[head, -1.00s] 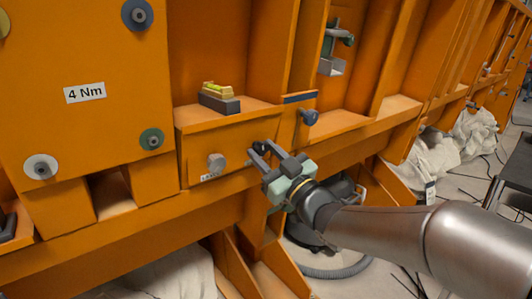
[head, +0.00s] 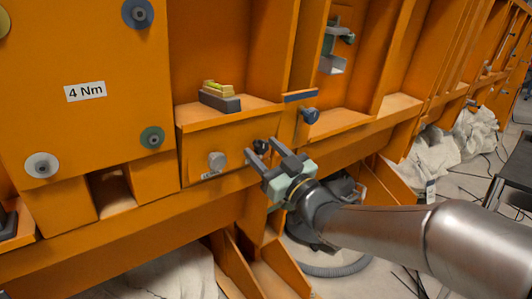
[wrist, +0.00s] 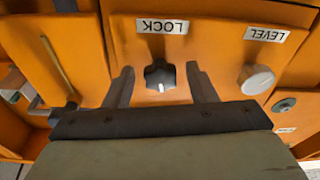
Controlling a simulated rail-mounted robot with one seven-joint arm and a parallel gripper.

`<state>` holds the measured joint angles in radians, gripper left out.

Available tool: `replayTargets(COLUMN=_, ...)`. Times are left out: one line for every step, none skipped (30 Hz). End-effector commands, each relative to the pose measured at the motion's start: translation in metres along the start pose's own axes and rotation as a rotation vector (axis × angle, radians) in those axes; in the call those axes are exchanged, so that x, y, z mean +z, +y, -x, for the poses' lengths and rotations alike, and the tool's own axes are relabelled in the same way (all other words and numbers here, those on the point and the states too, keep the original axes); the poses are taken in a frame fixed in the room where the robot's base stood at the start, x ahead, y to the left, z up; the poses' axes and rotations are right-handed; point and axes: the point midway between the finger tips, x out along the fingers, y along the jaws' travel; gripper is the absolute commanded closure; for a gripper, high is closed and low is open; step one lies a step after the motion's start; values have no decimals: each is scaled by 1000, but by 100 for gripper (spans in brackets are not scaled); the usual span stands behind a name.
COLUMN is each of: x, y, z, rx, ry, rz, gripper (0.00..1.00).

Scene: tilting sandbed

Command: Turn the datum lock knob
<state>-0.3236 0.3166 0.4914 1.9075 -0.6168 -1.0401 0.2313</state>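The lock knob (wrist: 160,76) is black and lobed, with a white mark at its lower edge in the wrist view. It sits on an orange panel below an upside-down LOCK label (wrist: 163,25). In the head view the knob (head: 261,146) shows partly behind my fingers. My gripper (head: 263,149) is open at the panel. In the wrist view one finger lies on each side of the knob, with a visible gap on both sides. I cannot tell how deep the fingertips reach along the knob.
A grey round knob (wrist: 257,79) by an upside-down LEVEL label (wrist: 266,34) is right of my fingers in the wrist view. A spirit level (head: 217,92) rests on a grey block above the panel.

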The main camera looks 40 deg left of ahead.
Motion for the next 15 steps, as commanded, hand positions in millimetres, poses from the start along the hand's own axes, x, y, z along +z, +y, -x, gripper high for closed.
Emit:
replayTargets(x=0, y=0, z=0, rx=0, ry=0, rz=0, gripper=49)
replayTargets(x=0, y=0, z=0, rx=0, ry=0, rz=0, gripper=49)
replayTargets(x=0, y=0, z=1, rx=0, ry=0, rz=0, gripper=49)
replayTargets(x=0, y=0, z=2, rx=0, ry=0, rz=1, gripper=49)
replayTargets(x=0, y=0, z=4, rx=0, ry=0, rz=1, gripper=49)
replayTargets(x=0, y=1, z=8, rx=1, ry=-1, rz=2, gripper=49)
replayTargets(x=0, y=1, z=12, rx=1, ry=-2, rz=2, gripper=49)
replayTargets(x=-1, y=1, z=16, rx=1, ry=-1, rz=3, gripper=49)
replayTargets(x=-1, y=1, z=24, rx=1, ry=-3, rz=3, gripper=49)
replayTargets(x=-1, y=1, z=30, rx=2, ry=-2, rz=3, gripper=49)
replayTargets(x=-1, y=1, z=36, rx=3, ry=-3, rz=2, gripper=49)
replayTargets(x=-1, y=1, z=46, rx=3, ry=-3, rz=3, gripper=49)
replayTargets(x=-1, y=1, z=53, rx=3, ry=-4, rz=2, gripper=49)
replayTargets(x=-1, y=1, z=61, rx=3, ry=-3, rz=2, gripper=49)
replayTargets(x=-1, y=1, z=71, rx=3, ry=-3, rz=2, gripper=49)
